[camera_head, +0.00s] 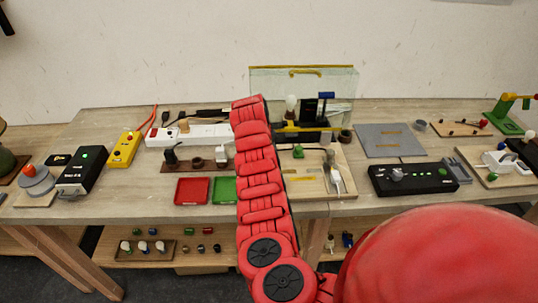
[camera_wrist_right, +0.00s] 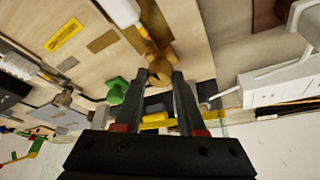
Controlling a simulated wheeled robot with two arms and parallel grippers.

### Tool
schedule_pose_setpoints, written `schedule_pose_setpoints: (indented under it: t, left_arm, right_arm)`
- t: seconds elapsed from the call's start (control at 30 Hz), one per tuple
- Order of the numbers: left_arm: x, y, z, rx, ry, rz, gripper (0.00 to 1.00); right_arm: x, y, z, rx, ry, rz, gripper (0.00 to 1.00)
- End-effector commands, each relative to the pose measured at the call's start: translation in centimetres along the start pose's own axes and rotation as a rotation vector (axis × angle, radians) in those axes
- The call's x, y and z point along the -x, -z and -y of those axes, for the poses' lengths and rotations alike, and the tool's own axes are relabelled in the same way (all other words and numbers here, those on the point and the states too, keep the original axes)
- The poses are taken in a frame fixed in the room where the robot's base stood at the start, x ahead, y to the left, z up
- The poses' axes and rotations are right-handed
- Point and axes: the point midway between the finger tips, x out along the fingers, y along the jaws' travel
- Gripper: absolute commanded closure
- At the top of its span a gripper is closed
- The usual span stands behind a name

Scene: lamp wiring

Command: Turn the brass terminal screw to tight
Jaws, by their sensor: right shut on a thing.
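In the right wrist view, the brass terminal screw (camera_wrist_right: 160,65) stands on the wooden lamp board (camera_wrist_right: 190,30), near a brass strip. My right gripper (camera_wrist_right: 161,75) is shut on the screw, with one dark finger on each side of its head. How far the screw is turned cannot be told. In the head view, the lamp board (camera_head: 318,187) lies behind my red right arm, and the screw cannot be made out there. My left gripper is in neither view.
A green knob (camera_wrist_right: 117,90) stands close beside the fingers. A white part (camera_wrist_right: 122,12) is near the screw. In the head view, red (camera_head: 192,191) and green (camera_head: 224,190) trays lie left of my arm, a black control box (camera_head: 412,178) lies right, and a clear panel (camera_head: 342,84) stands behind.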

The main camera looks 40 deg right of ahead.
Motion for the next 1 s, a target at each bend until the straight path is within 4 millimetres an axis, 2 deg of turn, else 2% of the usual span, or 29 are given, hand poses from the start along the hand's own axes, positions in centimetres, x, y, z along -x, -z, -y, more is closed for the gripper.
schedule_pose_setpoints:
  t: [0.5, 0.53, 0.67, 1.0]
  left_arm:
    - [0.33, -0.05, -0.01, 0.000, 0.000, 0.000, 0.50]
    - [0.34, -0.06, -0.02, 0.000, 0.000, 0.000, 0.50]
    - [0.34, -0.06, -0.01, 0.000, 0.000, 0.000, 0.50]
    - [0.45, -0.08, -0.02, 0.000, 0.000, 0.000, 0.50]
  right_arm:
    - [0.10, 0.10, 0.05, -0.018, -0.005, -0.001, 1.00]
    - [0.10, 0.10, 0.04, -0.018, -0.005, -0.001, 0.55]
    - [0.08, 0.07, 0.04, -0.017, -0.006, -0.001, 0.32]
    - [0.18, 0.05, 0.05, -0.017, -0.005, -0.001, 0.31]
